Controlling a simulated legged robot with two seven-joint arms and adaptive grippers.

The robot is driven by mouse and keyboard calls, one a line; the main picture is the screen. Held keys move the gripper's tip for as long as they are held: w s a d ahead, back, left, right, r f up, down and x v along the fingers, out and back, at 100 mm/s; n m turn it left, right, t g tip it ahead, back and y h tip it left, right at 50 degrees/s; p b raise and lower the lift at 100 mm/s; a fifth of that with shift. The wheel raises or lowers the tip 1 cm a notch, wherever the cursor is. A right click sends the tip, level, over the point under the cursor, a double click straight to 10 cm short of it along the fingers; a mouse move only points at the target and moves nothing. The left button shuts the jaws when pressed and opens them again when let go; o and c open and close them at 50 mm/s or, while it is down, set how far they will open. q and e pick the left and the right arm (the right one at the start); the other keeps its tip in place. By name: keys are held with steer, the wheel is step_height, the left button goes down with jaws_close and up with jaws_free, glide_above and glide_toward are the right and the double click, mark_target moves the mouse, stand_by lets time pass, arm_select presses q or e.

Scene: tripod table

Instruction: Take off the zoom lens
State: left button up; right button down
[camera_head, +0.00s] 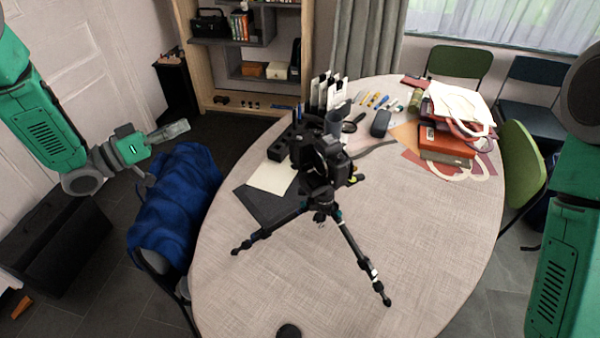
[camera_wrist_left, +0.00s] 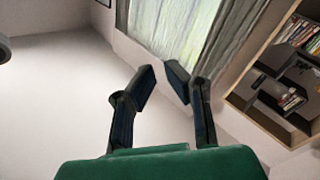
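A black camera (camera_head: 322,160) stands upright on a black tripod (camera_head: 345,235) in the middle of the table. The zoom lens cannot be clearly told apart from the dark camera body at this size. My left gripper (camera_head: 170,131) is in the air to the left of the table, above the blue jacket and well apart from the camera. In the left wrist view its two fingers (camera_wrist_left: 161,75) are spread with nothing between them. My right arm shows at the right edge of the head view, but its gripper is out of view.
The oval table (camera_head: 430,240) has clear room at its front and right. A dark mat with paper (camera_head: 272,177) lies left of the tripod. Books (camera_head: 445,140), pens and a mouse (camera_head: 380,123) lie behind. A blue jacket (camera_head: 175,205) covers a chair. A round black disc (camera_head: 288,331) lies near the front edge.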

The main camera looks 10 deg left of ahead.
arm_select(q)
steer(key=s+a+r, duration=0.4)
steer(key=s+r, duration=0.3)
steer(key=s, duration=0.4)
steer(key=s+a+r+m+t+h, duration=0.1)
steer(key=s+a+r, duration=0.4)
steer(key=s+r, duration=0.3)
steer(key=shift+s+a+r+t+h, duration=0.15)
steer(key=shift+s+t+h, duration=0.15)
steer(key=shift+s, duration=1.3)
stand_by(1.4)
jaws_close()
